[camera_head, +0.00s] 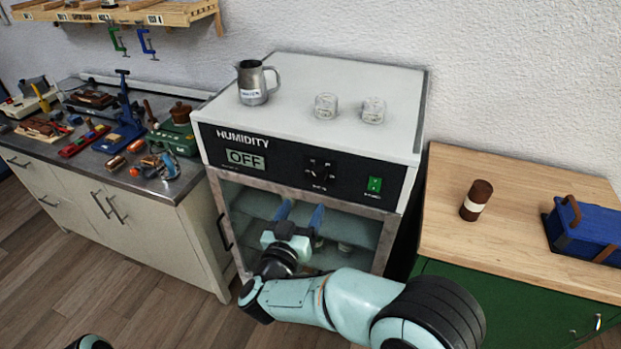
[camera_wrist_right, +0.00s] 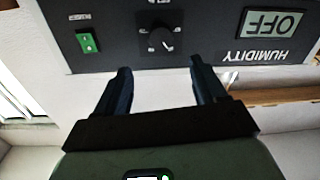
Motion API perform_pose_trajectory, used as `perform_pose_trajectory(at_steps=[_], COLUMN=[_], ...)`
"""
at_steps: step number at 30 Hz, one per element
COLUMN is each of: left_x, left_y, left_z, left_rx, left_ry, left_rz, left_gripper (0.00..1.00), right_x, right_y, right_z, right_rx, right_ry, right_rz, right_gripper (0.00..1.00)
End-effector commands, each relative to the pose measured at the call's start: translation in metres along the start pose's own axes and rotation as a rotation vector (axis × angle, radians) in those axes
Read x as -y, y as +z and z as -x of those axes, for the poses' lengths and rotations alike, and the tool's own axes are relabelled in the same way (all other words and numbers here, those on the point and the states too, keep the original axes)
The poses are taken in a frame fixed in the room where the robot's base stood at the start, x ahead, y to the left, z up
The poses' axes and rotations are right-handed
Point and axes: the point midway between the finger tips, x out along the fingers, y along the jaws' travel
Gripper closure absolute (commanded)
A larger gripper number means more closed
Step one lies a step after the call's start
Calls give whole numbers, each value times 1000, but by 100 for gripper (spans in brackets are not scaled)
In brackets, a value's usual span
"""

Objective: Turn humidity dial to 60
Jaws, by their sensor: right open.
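The humidity cabinet (camera_head: 300,130) has a white top and a black front panel. Its display (camera_head: 245,160) reads OFF. The black humidity dial (camera_head: 319,171) sits in the middle of the panel; it also shows in the right wrist view (camera_wrist_right: 160,40), upside down, with a light pointer mark. A green switch (camera_head: 374,185) is to the right of it. My right gripper (camera_head: 302,212) is open and empty, below the panel and in front of the cabinet's glass door. In the right wrist view its fingers (camera_wrist_right: 162,78) point toward the dial, apart from it. My left gripper is not visible.
A metal jug (camera_head: 257,83) and two small glass jars (camera_head: 326,106) stand on the cabinet. A cluttered workbench (camera_head: 62,149) is at left. A wooden-topped cabinet (camera_head: 520,185) at right holds a brown cylinder (camera_head: 476,200) and a blue toolbox (camera_head: 585,232).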

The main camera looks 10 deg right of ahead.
Motion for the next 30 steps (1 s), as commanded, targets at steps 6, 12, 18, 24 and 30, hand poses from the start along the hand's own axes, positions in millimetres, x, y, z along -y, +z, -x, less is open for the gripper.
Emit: perform_pose_trajectory(at_steps=[6, 12, 18, 24, 30], left_x=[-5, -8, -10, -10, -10], left_y=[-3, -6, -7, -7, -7], left_z=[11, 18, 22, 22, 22], left_rx=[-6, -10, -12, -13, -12], left_ry=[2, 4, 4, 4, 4], left_rz=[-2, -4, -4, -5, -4], left_gripper=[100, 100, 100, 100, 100], right_x=[0, 0, 0, 1, 1], right_y=[-1, -2, 0, 0, 0], right_z=[-50, -86, -104, -108, -107], right_rx=[-1, -2, 0, -1, 0], right_ry=[3, 0, -1, -3, -3], right_rz=[0, 0, 0, 0, 0], right_gripper=[30, 30, 30, 30, 49])
